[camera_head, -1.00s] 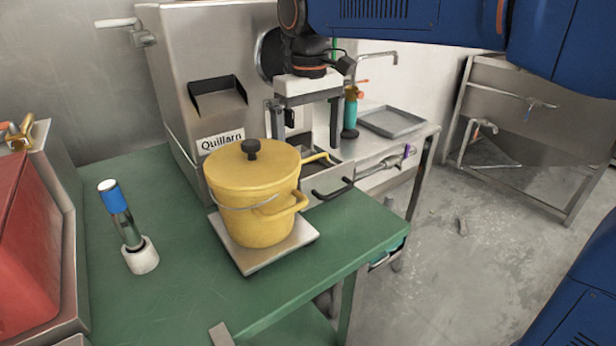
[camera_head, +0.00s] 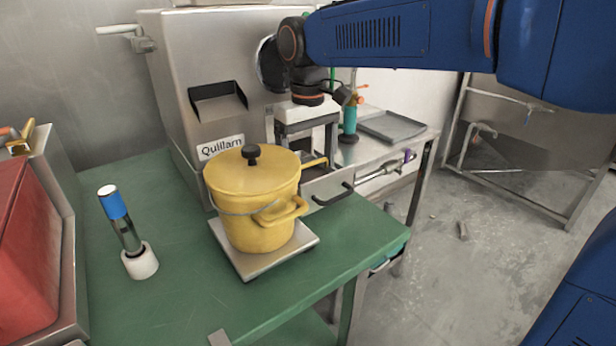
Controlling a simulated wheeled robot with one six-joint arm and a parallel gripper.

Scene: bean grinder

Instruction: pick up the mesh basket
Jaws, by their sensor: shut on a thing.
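My gripper (camera_head: 306,145) points down behind the yellow pot, in front of the steel machine. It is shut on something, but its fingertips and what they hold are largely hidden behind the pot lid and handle. I cannot make out the mesh basket clearly in the head view; only its likely place, low between the fingers, is covered. A steel drawer or box (camera_head: 322,186) with a black handle shows just below and right of the gripper.
The yellow lidded pot (camera_head: 262,228) stands on a steel plate (camera_head: 270,262) on the green table (camera_head: 190,290). A blue-topped tube stands in a white holder (camera_head: 142,264) at left. A red box (camera_head: 28,250) is far left. A grey tray (camera_head: 391,127) lies at back right.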

